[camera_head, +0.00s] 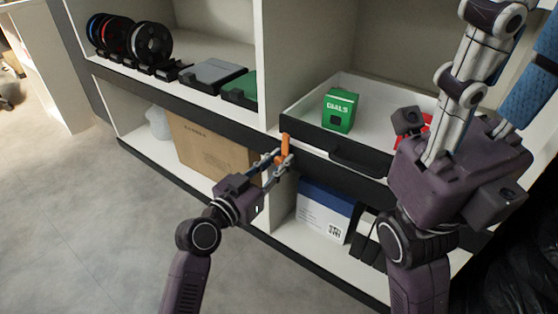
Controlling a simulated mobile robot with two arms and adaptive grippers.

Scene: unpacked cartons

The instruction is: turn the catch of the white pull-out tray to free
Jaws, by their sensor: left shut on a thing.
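The white pull-out tray (311,93) sits in the right bay of the shelf unit, with a black front and a dark handle (361,161). An orange catch (285,146) stands roughly upright at the left end of the tray's front. My left gripper (281,161) is at the catch, its fingers shut on it; the fingers hide its lower part. My right arm rises at the right of the view, in front of the tray's right part. Its fingertips cannot be made out.
A green box (340,110) stands in the tray, and a red thing (427,130) shows partly behind my right arm. Below are a cardboard carton (207,146) and a blue and white box (324,209). Spools (151,44) stand on the upper left shelf.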

